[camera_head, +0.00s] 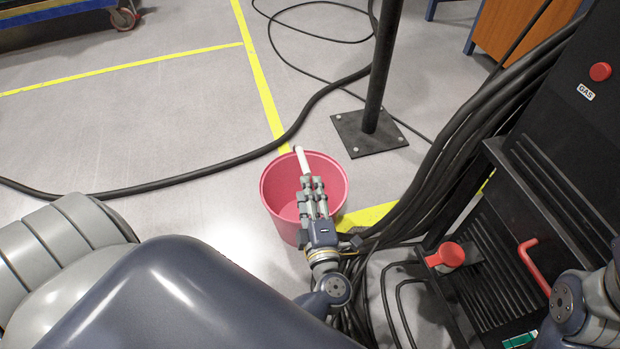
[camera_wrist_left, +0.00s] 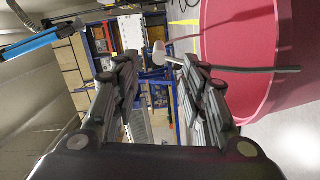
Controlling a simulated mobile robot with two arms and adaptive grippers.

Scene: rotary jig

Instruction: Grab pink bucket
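The pink bucket (camera_head: 278,205) stands upright on the grey floor in the middle of the head view. Its wall fills the right side of the left wrist view (camera_wrist_left: 232,50). A white handle grip (camera_head: 302,160) shows over its opening, with a dark wire (camera_wrist_left: 260,70) running from the grip across the bucket in the wrist view. My left gripper (camera_head: 312,183) is over the bucket's right part, its fingers pointing at the grip. In the wrist view the fingers (camera_wrist_left: 160,64) are apart, with the grip (camera_wrist_left: 160,52) near the right fingertip. Contact cannot be told. My right gripper is out of view.
A black post on a square base (camera_head: 368,134) stands behind the bucket. A black machine (camera_head: 560,130) with a red button and red handle is at the right. Thick black cables (camera_head: 440,180) run beside the bucket and across the floor. Free floor (camera_head: 170,120) lies left.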

